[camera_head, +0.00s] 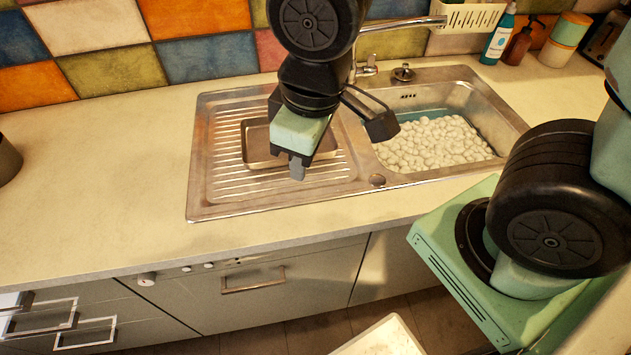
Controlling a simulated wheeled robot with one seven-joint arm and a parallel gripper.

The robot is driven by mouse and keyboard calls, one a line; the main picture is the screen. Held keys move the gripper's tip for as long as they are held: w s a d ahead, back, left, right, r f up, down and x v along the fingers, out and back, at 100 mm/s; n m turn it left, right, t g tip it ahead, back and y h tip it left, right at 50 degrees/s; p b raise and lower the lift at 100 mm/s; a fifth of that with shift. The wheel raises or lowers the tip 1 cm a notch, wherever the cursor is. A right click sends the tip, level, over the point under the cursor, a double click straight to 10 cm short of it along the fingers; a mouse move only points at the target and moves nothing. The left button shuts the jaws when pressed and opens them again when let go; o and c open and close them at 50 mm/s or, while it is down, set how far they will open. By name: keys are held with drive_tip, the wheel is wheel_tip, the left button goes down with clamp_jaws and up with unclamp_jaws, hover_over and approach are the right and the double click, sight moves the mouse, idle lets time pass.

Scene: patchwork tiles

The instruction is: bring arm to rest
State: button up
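My arm reaches in from the right and bends down from the top of the view, over the sink. My gripper (298,168) hangs pointing down above the ribbed drainboard, in front of a shallow metal tray (256,157). Only one grey fingertip shows clearly, so I cannot tell whether the fingers are open or shut. I see nothing held in it. The gripper and wrist hide part of the tray.
The sink basin (460,105) right of my gripper holds water and white foam. A faucet (400,24) spans behind. Bottles (497,40) and stacked containers (565,40) stand at the back right. The counter (100,180) on the left is mostly clear; a dark pot (6,160) stands at its edge.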

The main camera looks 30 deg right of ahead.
drive_tip(key=s+a+g, duration=0.1)
drive_tip(key=s, duration=0.5)
drive_tip(key=shift+s+a+r+g, duration=0.2)
drive_tip(key=shift+a+r+g, duration=0.15)
drive_tip(key=shift+r+g, duration=0.1)
